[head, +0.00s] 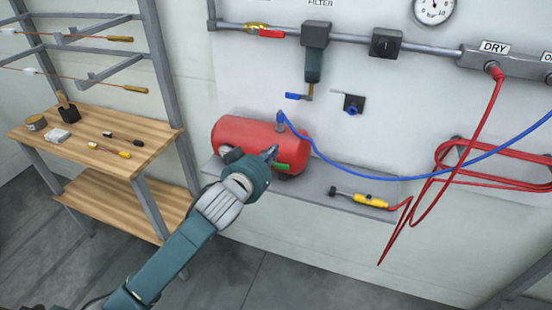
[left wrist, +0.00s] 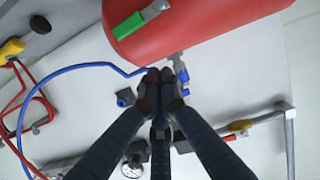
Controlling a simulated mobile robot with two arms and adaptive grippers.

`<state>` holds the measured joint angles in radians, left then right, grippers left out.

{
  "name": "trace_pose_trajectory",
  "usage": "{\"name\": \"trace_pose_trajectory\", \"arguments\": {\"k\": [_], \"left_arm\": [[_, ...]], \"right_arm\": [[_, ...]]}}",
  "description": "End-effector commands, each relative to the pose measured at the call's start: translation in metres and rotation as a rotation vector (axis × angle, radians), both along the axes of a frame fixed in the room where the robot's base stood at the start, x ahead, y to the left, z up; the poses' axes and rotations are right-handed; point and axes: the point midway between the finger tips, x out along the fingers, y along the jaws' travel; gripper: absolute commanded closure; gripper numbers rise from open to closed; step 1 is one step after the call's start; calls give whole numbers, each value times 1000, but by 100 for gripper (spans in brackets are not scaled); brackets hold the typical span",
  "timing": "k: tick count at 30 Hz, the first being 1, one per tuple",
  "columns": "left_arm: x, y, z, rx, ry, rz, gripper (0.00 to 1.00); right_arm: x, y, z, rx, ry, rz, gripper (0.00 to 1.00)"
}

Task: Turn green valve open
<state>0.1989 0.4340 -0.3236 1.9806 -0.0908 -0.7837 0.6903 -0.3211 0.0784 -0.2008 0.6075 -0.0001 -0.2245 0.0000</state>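The green valve handle (head: 283,167) is a short bar at the front of the red tank (head: 243,135). In the left wrist view the green handle (left wrist: 130,26) lies slantwise across the tank's edge, beside a small grey metal fitting. My left gripper (head: 270,153) is in front of the tank, its tips just up and left of the handle in the head view. In the left wrist view its fingertips (left wrist: 160,76) are together with nothing seen between them, and the handle is apart from them. My right gripper is not in view.
The tank sits on a grey wall shelf (head: 316,187) with a yellow-handled tool (head: 370,200). A blue hose (head: 350,178) runs from the tank's top to the right. Red hose (head: 480,165) hangs coiled at right. A wooden workbench (head: 90,135) stands at left.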

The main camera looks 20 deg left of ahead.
Motion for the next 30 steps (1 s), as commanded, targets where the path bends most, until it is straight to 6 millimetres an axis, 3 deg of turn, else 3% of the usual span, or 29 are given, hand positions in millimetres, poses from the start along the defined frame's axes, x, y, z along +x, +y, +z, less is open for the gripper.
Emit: {"name": "trace_pose_trajectory", "arguments": {"k": [3, 9, 21, 30], "left_arm": [[21, -1, -3, -1, 0, 0, 100], [17, -5, -35, -1, 3, -1, 100], [16, -7, -45, 0, 0, -2, 100], [16, -12, -57, 95, -2, 0, 100]], "right_arm": [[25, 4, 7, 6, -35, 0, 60], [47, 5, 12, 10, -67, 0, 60], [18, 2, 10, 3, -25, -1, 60], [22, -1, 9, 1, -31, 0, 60]]}}
